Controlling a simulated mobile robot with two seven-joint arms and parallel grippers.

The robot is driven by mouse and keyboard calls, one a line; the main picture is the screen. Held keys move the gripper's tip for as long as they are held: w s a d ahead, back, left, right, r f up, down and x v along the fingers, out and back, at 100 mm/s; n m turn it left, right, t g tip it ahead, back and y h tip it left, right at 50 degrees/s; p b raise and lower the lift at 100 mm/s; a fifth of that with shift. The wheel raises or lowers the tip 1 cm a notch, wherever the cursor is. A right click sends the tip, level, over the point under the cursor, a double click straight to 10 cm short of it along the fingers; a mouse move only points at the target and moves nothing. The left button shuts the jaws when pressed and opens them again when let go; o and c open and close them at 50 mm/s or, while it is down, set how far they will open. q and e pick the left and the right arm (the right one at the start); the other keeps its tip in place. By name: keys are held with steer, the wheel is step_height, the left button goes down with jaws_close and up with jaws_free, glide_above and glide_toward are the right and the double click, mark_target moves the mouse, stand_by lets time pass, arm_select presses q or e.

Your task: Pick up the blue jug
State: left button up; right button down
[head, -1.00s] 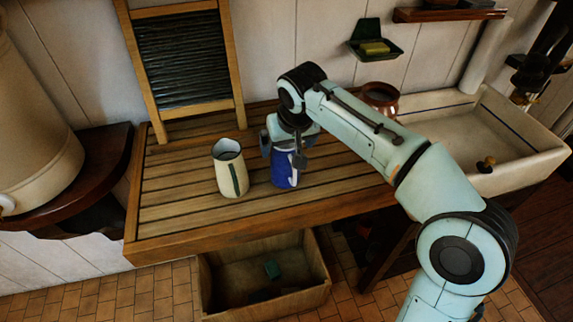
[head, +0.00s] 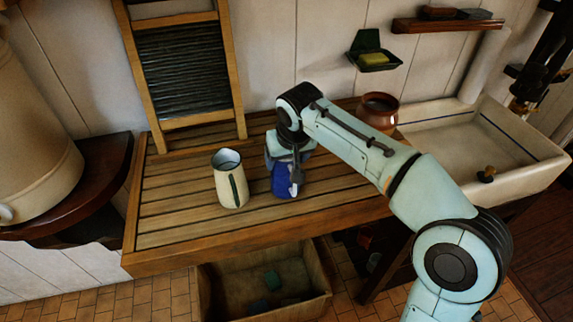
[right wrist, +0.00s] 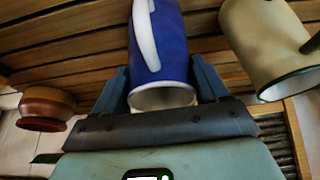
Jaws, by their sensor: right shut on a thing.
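The blue jug (head: 284,183), with a white handle and white rim, stands upright on the slatted wooden draining board (head: 170,218). My right gripper (head: 288,158) comes down over it from above and hides its top. In the right wrist view the blue jug (right wrist: 172,45) sits between the two blue fingers of the right gripper (right wrist: 160,82), which is shut on it near the rim. I cannot tell any gap between the jug's base and the board. My left gripper is not in view.
A cream jug (head: 228,182) stands close to the left of the blue jug. A washboard (head: 185,70) leans on the wall behind. A brown pot (head: 378,113) and a sink (head: 455,150) are to the right. A wooden crate (head: 318,300) is on the floor below.

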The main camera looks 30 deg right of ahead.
steer(key=shift+r, duration=0.25)
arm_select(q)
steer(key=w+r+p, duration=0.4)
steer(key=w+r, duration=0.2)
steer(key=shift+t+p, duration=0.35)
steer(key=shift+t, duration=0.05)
arm_select(e)
step_height(320, 180, up, 19)
steer(key=shift+r, duration=0.15)
